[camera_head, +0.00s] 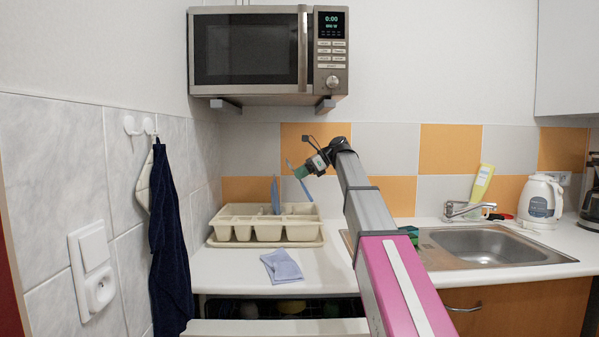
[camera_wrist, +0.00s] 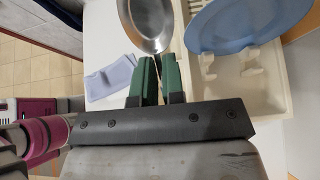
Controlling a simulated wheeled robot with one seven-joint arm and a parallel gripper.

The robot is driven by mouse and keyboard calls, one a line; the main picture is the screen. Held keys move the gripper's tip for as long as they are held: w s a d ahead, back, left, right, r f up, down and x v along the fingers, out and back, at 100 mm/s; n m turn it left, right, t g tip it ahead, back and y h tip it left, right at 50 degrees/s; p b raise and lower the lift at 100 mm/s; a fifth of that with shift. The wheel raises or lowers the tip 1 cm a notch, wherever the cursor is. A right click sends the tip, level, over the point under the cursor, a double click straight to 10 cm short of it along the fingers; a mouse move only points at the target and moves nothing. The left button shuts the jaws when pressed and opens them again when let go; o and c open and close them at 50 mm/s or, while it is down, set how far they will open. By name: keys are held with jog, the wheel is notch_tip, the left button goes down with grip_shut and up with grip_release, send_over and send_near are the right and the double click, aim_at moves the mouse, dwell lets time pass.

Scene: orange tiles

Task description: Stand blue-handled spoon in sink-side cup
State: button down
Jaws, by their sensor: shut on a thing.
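My gripper (camera_head: 303,172) has green fingers and is raised above the dish rack. In the wrist view the green fingers (camera_wrist: 157,82) are shut on the spoon, whose shiny metal bowl (camera_wrist: 152,22) sticks out beyond the fingertips. I cannot make out a cup for sure. A small green object (camera_head: 409,233) at the sink's left side is partly hidden by my arm, and I cannot tell what it is.
A cream dish rack (camera_head: 240,243) holds a blue plate (camera_wrist: 250,22). A folded blue cloth (camera_head: 281,266) lies in front. The sink (camera_head: 485,245), faucet (camera_head: 465,208), yellow bottle (camera_head: 482,186) and white kettle (camera_head: 539,199) are at right. A microwave (camera_head: 265,50) hangs above.

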notch_tip(320, 180, down, 12)
jog(key=shift+f, duration=0.25)
dwell(1.2)
jog(key=c, duration=1.1)
grip_release()
jog(key=shift+c, duration=0.2)
jog(key=v, duration=1)
jog(key=shift+d+r, duration=0.2)
jog(key=shift+d, duration=0.1)
jog(key=shift+s, duration=0.1)
